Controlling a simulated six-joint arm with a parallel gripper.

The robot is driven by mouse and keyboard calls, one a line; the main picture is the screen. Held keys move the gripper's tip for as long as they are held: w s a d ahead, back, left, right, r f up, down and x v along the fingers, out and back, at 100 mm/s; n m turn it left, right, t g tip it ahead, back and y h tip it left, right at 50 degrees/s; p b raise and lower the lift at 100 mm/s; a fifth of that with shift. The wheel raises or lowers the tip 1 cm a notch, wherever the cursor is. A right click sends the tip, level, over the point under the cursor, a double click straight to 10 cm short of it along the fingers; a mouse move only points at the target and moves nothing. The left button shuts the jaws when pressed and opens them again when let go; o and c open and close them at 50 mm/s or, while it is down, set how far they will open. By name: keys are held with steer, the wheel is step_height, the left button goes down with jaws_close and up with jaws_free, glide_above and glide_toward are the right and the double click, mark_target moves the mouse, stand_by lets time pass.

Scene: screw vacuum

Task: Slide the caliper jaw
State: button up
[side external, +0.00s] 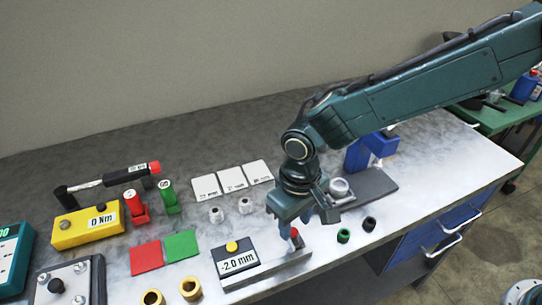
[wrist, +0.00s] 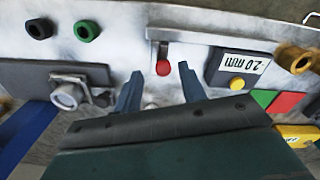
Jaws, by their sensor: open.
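The caliper's long metal rail (side external: 268,272) lies near the front edge of the bench. Its display box (side external: 234,256) reads -2.0 mm and has a yellow button. A slider with a red knob (side external: 295,233) stands on the rail. My gripper (side external: 306,222) is right above it, pointing down. In the wrist view the red knob (wrist: 163,68) sits ahead of my open gripper (wrist: 160,80), between the lines of the two fingers and apart from both. The rail (wrist: 225,42) and the display box (wrist: 238,70) show there too. Nothing is held.
Green and black rings (side external: 344,236) stand right of the rail, and brass rings (side external: 190,287) at the front left. A grey plate with a round fixture (side external: 370,187) is behind right. White cards (side external: 232,178), red and green pads (side external: 181,245) and a yellow torque box (side external: 88,227) lie left.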

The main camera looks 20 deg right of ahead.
mark_target(296, 229)
step_height(296, 229, up, 13)
stand_by(0.6)
steer(key=shift+d, duration=0.1)
steer(key=s+d+r+m+t+y, duration=0.1)
steer(key=s+d+r, duration=0.3)
steer(key=d, duration=0.5)
steer(key=s+d+r+m+t, duration=0.1)
steer(key=d+r, duration=0.5)
steer(key=d, duration=0.2)
steer(key=s+d+f+m+t+h, duration=0.1)
steer(key=s+d+t, duration=0.2)
steer(key=s+d, duration=0.9)
steer(key=shift+s+d+f+m+t, duration=0.25)
steer(key=shift+s+f+m+t, duration=0.05)
steer(key=shift+s, duration=0.8)
